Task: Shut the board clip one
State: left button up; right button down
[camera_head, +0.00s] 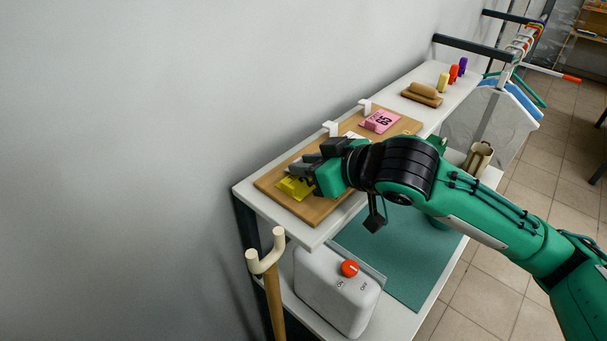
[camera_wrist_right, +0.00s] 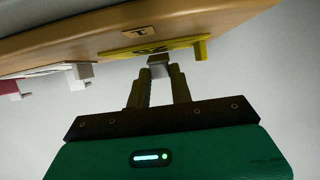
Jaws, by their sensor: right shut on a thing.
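The wooden board (camera_head: 318,208) lies on the white shelf top. My right gripper (camera_head: 303,165) is over its left end, above a yellow card (camera_head: 295,188). In the right wrist view my right gripper (camera_wrist_right: 160,82) is shut on a small grey block, which looks like board clip one (camera_wrist_right: 158,66). This block is at the edge of the yellow card (camera_wrist_right: 140,50), near a small square mark (camera_wrist_right: 138,32) on the board. In the head view my gripper hides the clip. Whether the clip is fully down cannot be told. My left gripper is not in view.
Two white clips (camera_head: 331,128) (camera_head: 366,105) stand along the board's wall side. A pink card (camera_head: 380,121) lies farther along. A white box with a red knob (camera_head: 349,268) stands below.

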jog(key=t+y+b, duration=0.1)
jog(key=b, duration=0.1)
jog(key=f+b, duration=0.1)
jog(key=shift+s+d+f+t+y+b, duration=0.2)
jog(key=shift+d+f+t+y+b, duration=0.1)
jog(key=shift+t+y+b, duration=0.1)
jog(key=shift+s+t+y+b, duration=0.1)
jog(key=shift+t+y+b, duration=0.2)
jog(key=shift+b, duration=0.4)
jog(key=c, duration=1.2)
grip_release()
jog(key=shift+c, duration=0.2)
